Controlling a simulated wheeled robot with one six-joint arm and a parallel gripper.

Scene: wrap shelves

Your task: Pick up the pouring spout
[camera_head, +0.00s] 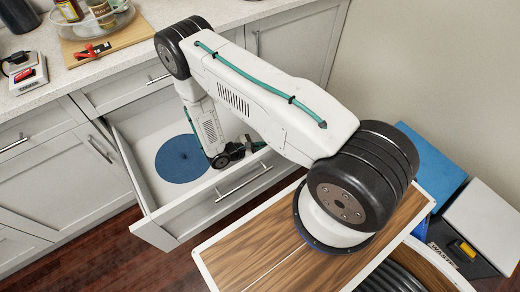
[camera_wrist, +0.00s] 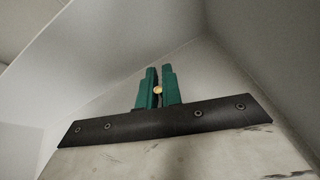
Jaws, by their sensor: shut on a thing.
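My gripper (camera_wrist: 160,82) shows in the wrist view with its green fingers nearly together. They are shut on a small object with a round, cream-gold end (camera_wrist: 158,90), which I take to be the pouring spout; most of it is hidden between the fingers. In the head view my arm reaches down into the open drawer (camera_head: 140,148). The gripper's fingers and the held object are hidden there behind my wrist.
A round blue mat (camera_head: 181,160) lies in the drawer beside my wrist. The drawer walls are close around the gripper. The counter above holds a clear bowl (camera_head: 92,18), a cutting board (camera_head: 125,36) and a scale (camera_head: 28,76). Waste bins (camera_head: 470,243) stand at right.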

